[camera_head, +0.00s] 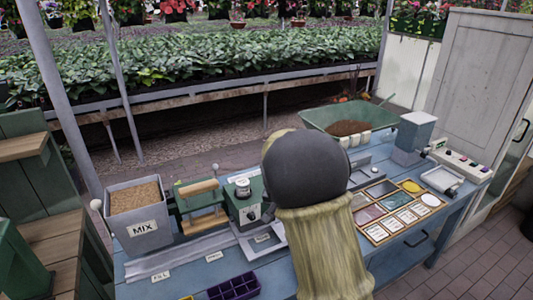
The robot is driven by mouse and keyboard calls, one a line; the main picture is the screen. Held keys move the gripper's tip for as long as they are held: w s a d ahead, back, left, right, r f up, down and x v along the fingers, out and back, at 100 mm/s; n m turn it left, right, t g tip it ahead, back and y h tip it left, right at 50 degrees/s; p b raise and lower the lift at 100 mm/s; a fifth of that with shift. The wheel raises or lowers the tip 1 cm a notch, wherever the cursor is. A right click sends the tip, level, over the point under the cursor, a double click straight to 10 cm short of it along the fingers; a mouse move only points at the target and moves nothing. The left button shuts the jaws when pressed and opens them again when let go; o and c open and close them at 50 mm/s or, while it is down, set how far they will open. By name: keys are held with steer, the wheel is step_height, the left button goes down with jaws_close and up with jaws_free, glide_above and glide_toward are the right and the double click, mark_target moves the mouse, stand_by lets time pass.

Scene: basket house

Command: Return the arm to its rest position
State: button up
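A large dark grey rounded joint above a streaked olive-yellow link fills the middle foreground of the head view; these look like parts of my own arm. They stand over the blue workbench (202,272) and hide part of its middle. My gripper and its fingertips do not show, so I cannot see whether it is open or holds anything.
On the bench, a MIX bin (139,229) and a green press (197,203) stand left. A purple tray (232,287) lies in front. A card board (399,212), a grey box (413,138) and a button panel (461,160) are right. A green wheelbarrow (324,116) stands behind.

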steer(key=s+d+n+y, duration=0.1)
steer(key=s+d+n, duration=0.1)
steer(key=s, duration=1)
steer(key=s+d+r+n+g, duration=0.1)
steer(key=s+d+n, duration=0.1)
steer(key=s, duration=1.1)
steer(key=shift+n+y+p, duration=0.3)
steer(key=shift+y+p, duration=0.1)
steer(key=shift+p, duration=0.05)
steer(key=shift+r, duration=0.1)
stand_by(1.2)
